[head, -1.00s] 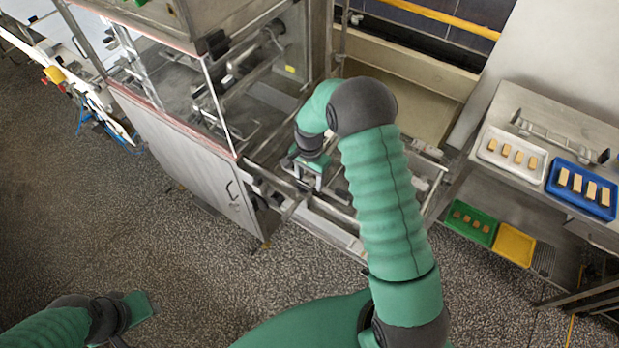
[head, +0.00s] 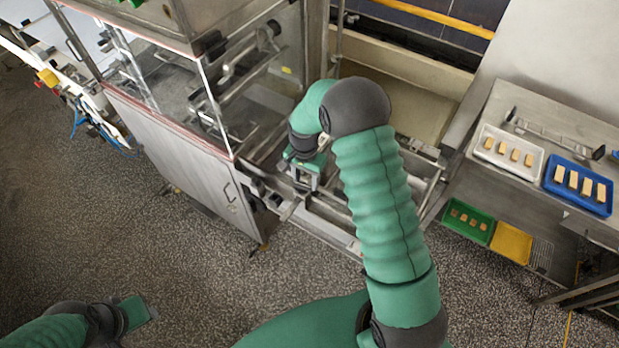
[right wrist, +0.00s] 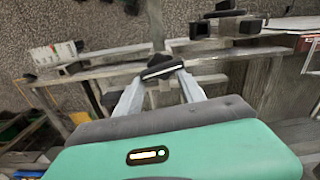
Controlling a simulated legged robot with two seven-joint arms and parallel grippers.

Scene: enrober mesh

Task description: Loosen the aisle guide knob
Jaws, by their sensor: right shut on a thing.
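My right gripper (head: 306,188) reaches down over the metal rail frame at the open end of the machine. In the right wrist view, my right gripper (right wrist: 160,80) has its two pale fingers closed on a dark knob (right wrist: 161,68) with a light stripe across it. The knob sits by the metal rails. In the head view the gripper and arm hide the knob. My left gripper (head: 137,312) is low at the left, over the floor and away from the machine; its finger opening is not clear.
The clear-panelled machine (head: 170,150) stands left of my right arm. At right, a steel bench (head: 560,125) holds a white tray (head: 484,153) and a blue tray (head: 553,187) with pieces. A green tray (head: 485,238) and yellow tray (head: 512,243) lie lower. Floor at left is clear.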

